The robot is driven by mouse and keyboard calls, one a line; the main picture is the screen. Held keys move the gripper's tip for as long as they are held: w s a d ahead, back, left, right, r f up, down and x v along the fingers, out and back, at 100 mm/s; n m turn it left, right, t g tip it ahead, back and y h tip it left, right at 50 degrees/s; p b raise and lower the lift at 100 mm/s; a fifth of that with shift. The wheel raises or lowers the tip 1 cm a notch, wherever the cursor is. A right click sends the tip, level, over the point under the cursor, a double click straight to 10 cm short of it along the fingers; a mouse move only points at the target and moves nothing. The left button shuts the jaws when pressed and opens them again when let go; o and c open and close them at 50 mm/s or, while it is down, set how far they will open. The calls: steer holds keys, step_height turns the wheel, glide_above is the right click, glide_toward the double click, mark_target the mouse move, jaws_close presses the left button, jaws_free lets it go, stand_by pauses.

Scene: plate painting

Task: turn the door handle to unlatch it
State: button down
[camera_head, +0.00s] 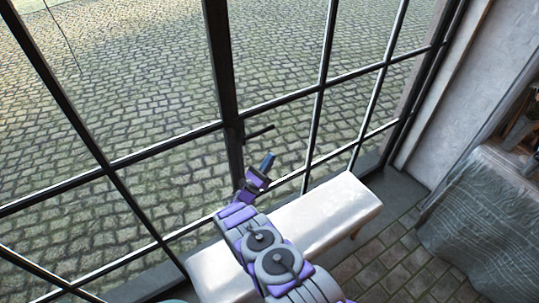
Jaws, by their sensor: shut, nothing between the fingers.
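A dark, thin door handle (259,132) sticks out to the right from a thick black upright of the glazed door, near the middle of the view. My gripper (268,162) is at the end of my purple and grey arm, just below the handle. It is shut and looks empty. A small gap shows between its tip and the handle in the picture, though depth is hard to judge. The handle looks close to level. The black door frame (222,70) rises behind my gripper.
A white bench (335,215) stands under my arm, in front of the glazing. A grey cloth-covered table (490,215) is at the right, beside a pale wall (470,85). Cobbled ground (120,70) shows through the panes. Tiled floor (395,260) is clear between bench and table.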

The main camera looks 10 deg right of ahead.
steer(key=f+b, duration=0.2)
steer(key=s+f+b, duration=0.1)
steer(key=f, duration=0.1)
steer(key=shift+d, duration=0.3)
steer(key=shift+a, duration=0.1)
